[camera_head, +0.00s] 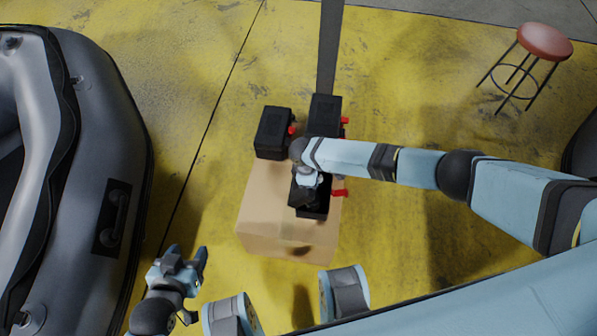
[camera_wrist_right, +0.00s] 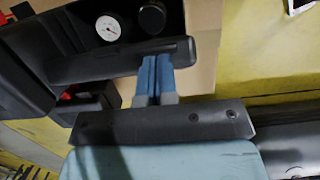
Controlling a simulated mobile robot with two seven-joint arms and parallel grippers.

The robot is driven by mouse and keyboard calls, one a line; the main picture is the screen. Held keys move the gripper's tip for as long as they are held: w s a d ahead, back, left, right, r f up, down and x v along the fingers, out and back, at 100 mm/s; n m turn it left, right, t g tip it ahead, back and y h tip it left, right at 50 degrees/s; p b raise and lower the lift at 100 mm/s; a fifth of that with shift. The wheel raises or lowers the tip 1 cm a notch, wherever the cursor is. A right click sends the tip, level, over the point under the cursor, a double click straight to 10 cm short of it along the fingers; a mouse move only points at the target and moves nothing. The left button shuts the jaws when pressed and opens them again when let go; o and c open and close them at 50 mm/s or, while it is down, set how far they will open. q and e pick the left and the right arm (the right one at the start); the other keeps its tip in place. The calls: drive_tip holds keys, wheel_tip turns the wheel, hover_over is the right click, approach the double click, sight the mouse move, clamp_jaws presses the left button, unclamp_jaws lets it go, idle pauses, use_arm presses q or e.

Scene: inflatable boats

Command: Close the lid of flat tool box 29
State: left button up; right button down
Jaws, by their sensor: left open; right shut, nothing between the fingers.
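A black flat tool box (camera_head: 316,209) with a red part on its right side stands at the near end of the cardboard box. It looks open: in the right wrist view a white dial gauge (camera_wrist_right: 108,28) and a round black part show inside it. No number is readable. My right gripper (camera_head: 309,180) is over this tool box and hides part of it. In the right wrist view its blue fingers (camera_wrist_right: 154,65) are shut and empty, their tips at a black edge of the box; I cannot tell whether they touch. My left gripper (camera_head: 188,262) is open and empty, left of the cardboard box.
Two more black boxes, a left one (camera_head: 273,132) and a right one (camera_head: 325,113), stand at the far end of the cardboard box (camera_head: 262,222). A grey inflatable boat (camera_head: 110,130) lies left. A red stool (camera_head: 545,42) stands far right. Yellow floor between is clear.

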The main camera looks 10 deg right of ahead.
use_arm(q)
drive_tip(key=shift+w+d+r+t+h+b, duration=0.7)
drive_tip(key=shift+d+t+b, duration=0.25)
drive_tip(key=shift+b, duration=2.3)
drive_tip(key=shift+w+d+r+t+h+b, duration=0.65)
drive_tip(key=shift+d+r+t+b, duration=0.25)
drive_tip(key=shift+b, duration=2.3)
use_arm(e)
drive_tip(key=s+d+f+t+y, duration=0.3)
drive_tip(key=s+d+f+y, duration=0.1)
drive_tip(key=d+f+y, duration=0.3)
drive_tip(key=shift+d+f+y, duration=0.4)
drive_tip(key=shift+d+f, duration=0.95)
drive_tip(key=shift+f, duration=0.75)
